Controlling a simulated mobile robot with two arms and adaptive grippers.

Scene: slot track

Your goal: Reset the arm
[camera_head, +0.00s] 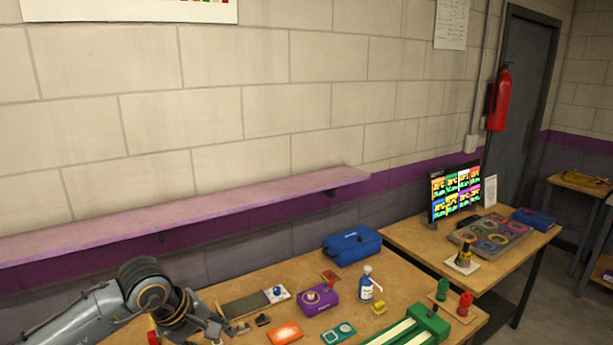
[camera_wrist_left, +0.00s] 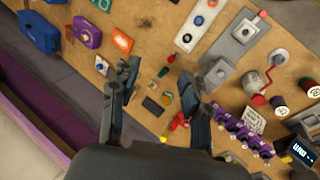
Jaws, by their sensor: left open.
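My left arm (camera_head: 90,318) comes in from the lower left in the head view, with its gripper (camera_head: 222,330) over the table's left part. In the left wrist view the two dark fingers of the left gripper (camera_wrist_left: 162,88) stand apart, with nothing between them but the table and small parts beyond. A green and white slot track (camera_head: 410,332) lies at the table's front right, partly cut off by the frame. My right gripper is not in view.
The wooden table (camera_head: 255,282) holds a blue case (camera_head: 352,246), a purple box (camera_head: 317,300), a white bottle (camera_head: 366,285) and an orange block (camera_head: 285,333). A pink shelf (camera_head: 200,215) juts from the wall. In the wrist view a red crank (camera_wrist_left: 262,80) stands among other fixtures.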

